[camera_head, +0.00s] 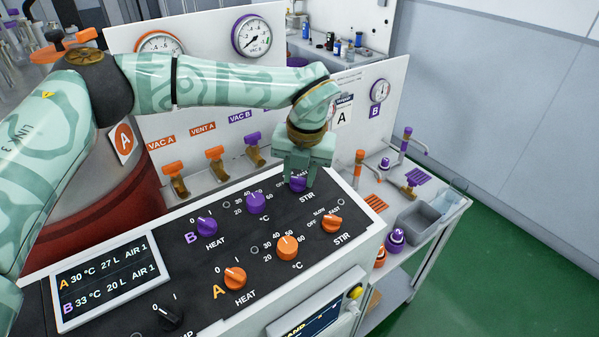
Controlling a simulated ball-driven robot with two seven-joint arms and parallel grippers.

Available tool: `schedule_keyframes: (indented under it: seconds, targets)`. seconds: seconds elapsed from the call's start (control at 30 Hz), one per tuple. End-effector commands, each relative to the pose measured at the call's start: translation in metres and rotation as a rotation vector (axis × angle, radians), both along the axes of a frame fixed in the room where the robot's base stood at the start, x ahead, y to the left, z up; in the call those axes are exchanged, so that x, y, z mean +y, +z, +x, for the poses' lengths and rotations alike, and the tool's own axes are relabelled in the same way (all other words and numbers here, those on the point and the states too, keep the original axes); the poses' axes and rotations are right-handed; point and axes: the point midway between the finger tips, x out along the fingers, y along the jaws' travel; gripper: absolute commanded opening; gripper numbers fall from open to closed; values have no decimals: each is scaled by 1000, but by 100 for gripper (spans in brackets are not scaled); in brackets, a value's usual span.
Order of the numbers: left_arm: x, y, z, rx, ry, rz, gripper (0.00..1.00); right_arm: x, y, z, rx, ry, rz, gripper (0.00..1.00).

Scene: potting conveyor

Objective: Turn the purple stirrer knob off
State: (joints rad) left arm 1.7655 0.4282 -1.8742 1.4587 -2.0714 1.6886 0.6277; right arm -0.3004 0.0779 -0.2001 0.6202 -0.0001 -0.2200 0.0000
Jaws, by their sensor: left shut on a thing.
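The purple stirrer knob (299,184) sits at the back right of the black control panel (190,275), above the purple row's STIR label. My left gripper (298,178) reaches down over it from above and is shut on it. The fingers hide much of the knob and the marks around it, so I cannot tell its setting. My right gripper is not in view.
The purple heat knob (207,226) and purple temperature knob (257,203) stand left of it. The orange stir knob (332,224), orange temperature knob (287,247) and orange heat knob (235,278) are in front. Valve handles (215,155) stand close behind the panel.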

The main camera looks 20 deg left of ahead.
Motion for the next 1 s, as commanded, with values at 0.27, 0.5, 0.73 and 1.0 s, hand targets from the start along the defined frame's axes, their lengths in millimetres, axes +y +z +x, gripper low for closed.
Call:
schedule_keyframes:
  seconds: [0.27,0.5,0.73,1.0]
  targets:
    - [0,2,2,-7,5,-2,9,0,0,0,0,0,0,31]
    - [0,2,1,-6,3,-1,54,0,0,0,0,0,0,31]
    - [0,1,1,-4,3,-1,54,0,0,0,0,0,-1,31]
    - [-5,40,-3,-8,3,-1,54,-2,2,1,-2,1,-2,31]
